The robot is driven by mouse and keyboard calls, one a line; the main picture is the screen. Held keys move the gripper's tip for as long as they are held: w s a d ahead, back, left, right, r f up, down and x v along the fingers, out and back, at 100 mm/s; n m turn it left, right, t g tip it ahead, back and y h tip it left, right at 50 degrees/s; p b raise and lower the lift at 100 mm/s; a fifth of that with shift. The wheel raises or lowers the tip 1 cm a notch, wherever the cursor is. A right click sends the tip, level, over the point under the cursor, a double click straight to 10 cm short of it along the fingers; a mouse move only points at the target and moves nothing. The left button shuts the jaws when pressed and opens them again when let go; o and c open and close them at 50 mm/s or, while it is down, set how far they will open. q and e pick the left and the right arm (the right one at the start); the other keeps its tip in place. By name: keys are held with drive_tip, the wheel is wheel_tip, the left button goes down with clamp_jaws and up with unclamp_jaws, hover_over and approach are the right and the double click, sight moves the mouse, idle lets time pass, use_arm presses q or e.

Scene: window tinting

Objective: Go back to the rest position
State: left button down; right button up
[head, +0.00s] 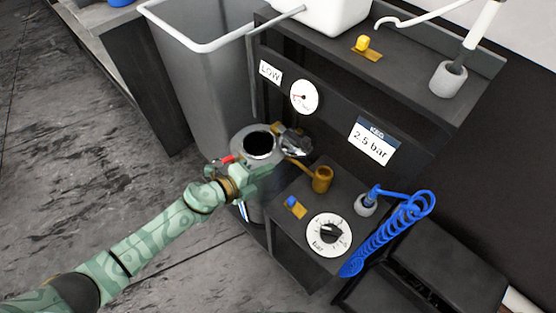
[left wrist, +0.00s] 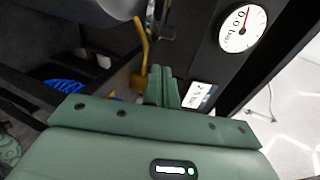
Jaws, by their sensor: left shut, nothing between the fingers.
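My left gripper (head: 268,170) reaches in from the lower left and is beside the round metal keg (head: 242,150), in front of the dark stand. I cannot tell from this angle whether it touches the keg. In the left wrist view its two green fingers (left wrist: 163,86) are together with nothing between them. Part of a rounded metal body and a yellow-brown lever show beyond the fingertips there. My right gripper is in neither view.
The stand carries a gauge (head: 304,97), a "2.5 bar" sign (head: 373,141), a brass lever (head: 322,179), a dial (head: 328,235) and a coiled blue hose (head: 395,228). A grey bin (head: 190,75) stands behind. Open floor (head: 70,150) lies to the left.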

use_arm(q)
drive_tip(key=s+a+f+n+g+y+p, duration=0.15)
drive_tip(key=s+a+f+n+y, duration=0.35)
drive_tip(key=s+a+f+n, duration=0.5)
drive_tip(key=s+a+f+n+g+y+p, duration=0.1)
drive_tip(key=s+a+f+n+y+p, duration=0.25)
drive_tip(key=s+a+f+n, duration=0.6)
drive_tip(key=s+a+f+n+g+y, duration=0.1)
drive_tip(key=s+f+n+g, duration=0.1)
drive_tip(key=s, duration=1.4)
drive_tip(key=s+a+f+n+g+y, duration=0.1)
drive_tip(key=s+f+n+g+y, duration=0.1)
drive_tip(key=s, duration=1.5)
wheel_tip(320, 180, down, 3)
drive_tip(key=n+g, duration=0.1)
drive_tip(key=g, duration=0.1)
drive_tip(key=shift+r+g+p, duration=0.2)
drive_tip(key=shift+g+p, duration=0.15)
drive_tip(key=shift+p, duration=0.05)
drive_tip(key=shift+w, duration=0.15)
